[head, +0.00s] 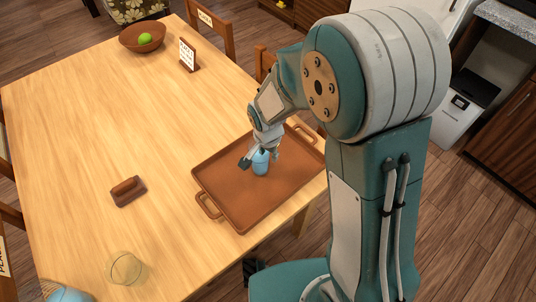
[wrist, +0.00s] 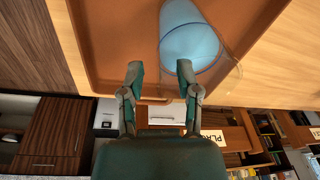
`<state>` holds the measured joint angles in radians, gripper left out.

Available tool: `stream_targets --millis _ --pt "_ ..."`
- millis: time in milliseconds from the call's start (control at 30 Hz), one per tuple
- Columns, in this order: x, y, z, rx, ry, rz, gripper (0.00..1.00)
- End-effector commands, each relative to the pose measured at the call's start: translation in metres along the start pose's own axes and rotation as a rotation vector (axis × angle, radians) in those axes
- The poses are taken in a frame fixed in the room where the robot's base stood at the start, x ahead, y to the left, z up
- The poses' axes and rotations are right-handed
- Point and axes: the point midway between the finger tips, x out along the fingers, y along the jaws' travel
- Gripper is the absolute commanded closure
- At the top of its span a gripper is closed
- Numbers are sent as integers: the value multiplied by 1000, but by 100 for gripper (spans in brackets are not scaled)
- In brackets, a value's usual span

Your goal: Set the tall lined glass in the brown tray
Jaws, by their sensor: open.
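The brown tray (head: 226,213) lies at the table's right edge; its floor and rim also fill much of the wrist view (wrist: 115,45). A light-blue cup-like vessel (head: 261,164) stands in the tray beneath my gripper (head: 259,156). In the wrist view the blue vessel (wrist: 190,45) is just beyond the fingertips, mostly toward the right finger. A faint clear outline surrounds its lower right; I cannot tell if it is part of a glass. My gripper (wrist: 160,72) is open, with nothing visibly held. A clear glass (head: 123,268) stands on the table at front left; I cannot make out lines on it.
A brown handled block (head: 128,191) lies left of the tray. A blue rounded object (head: 68,294) is cut off at the bottom left. A bowl with a green fruit (head: 143,38) and a small sign (head: 188,54) stand at the back.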

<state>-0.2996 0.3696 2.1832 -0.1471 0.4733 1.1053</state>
Motion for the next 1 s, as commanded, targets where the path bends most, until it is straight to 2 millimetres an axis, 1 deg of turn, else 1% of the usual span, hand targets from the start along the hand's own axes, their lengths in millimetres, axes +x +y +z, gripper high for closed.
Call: stream_targets --millis 33,100,300,400,500,600,767,833,867,933,1000 --pt "-11 -1 0 0 3 -5 57" --pt "-25 -1 0 -1 3 -5 57" --pt "-66 -1 -1 0 3 -5 57" --pt "-83 -1 0 0 2 -4 57" --pt "-96 -1 0 -1 1 -3 57" --pt "-103 0 0 -2 1 -1 57" --pt "-105 0 0 -2 0 0 57" --pt "-109 3 -1 -10 3 -5 57" --pt "-113 5 -2 -16 6 -10 57" --pt "-127 15 -4 -49 19 -28 57" --pt "-146 30 -7 -96 38 -52 57"
